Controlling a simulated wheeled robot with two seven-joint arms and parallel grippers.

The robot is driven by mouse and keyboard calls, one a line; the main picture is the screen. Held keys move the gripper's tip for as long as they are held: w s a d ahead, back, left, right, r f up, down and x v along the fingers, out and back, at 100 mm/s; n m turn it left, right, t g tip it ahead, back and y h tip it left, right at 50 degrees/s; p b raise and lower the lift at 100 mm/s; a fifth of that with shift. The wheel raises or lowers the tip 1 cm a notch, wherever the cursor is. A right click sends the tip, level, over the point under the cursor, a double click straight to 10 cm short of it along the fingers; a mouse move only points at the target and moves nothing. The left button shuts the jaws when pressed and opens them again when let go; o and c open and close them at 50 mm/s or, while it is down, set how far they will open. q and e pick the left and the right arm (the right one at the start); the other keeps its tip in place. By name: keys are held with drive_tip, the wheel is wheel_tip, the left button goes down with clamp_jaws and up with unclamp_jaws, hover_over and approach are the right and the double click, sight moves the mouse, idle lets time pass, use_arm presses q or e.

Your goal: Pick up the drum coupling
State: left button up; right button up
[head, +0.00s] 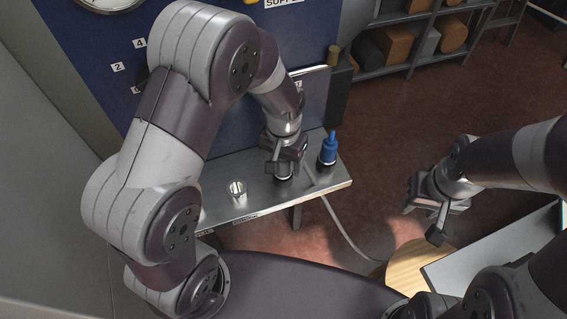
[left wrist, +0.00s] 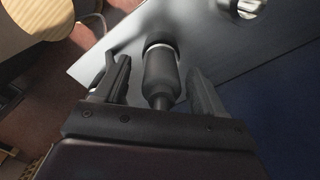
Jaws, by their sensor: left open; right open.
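A dark grey, bottle-shaped piece with a pale ring and a tapered neck, which looks like the drum coupling (left wrist: 160,75), stands on a metal shelf (head: 228,209). In the left wrist view it lies between the two spread fingers of my left gripper (head: 286,158), with gaps at its sides. In the head view that gripper is over it and hides most of it; its dark base (head: 284,177) shows below. I cannot tell whether the fingers touch it. My right gripper (head: 424,214) is open and empty, over the floor at the right.
A blue nozzle-topped piece (head: 328,149) stands close to the right of my left gripper. A shiny silver cup-like piece (head: 237,188) stands to its left. A blue panel (head: 210,75) rises behind the shelf. A round wooden top (head: 406,266) is at lower right.

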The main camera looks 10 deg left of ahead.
use_arm(q)
drive_tip(key=shift+a, duration=0.1)
drive_tip(key=c, duration=1.2)
drive_tip(key=shift+c, duration=0.2)
drive_tip(key=shift+r, duration=0.1)
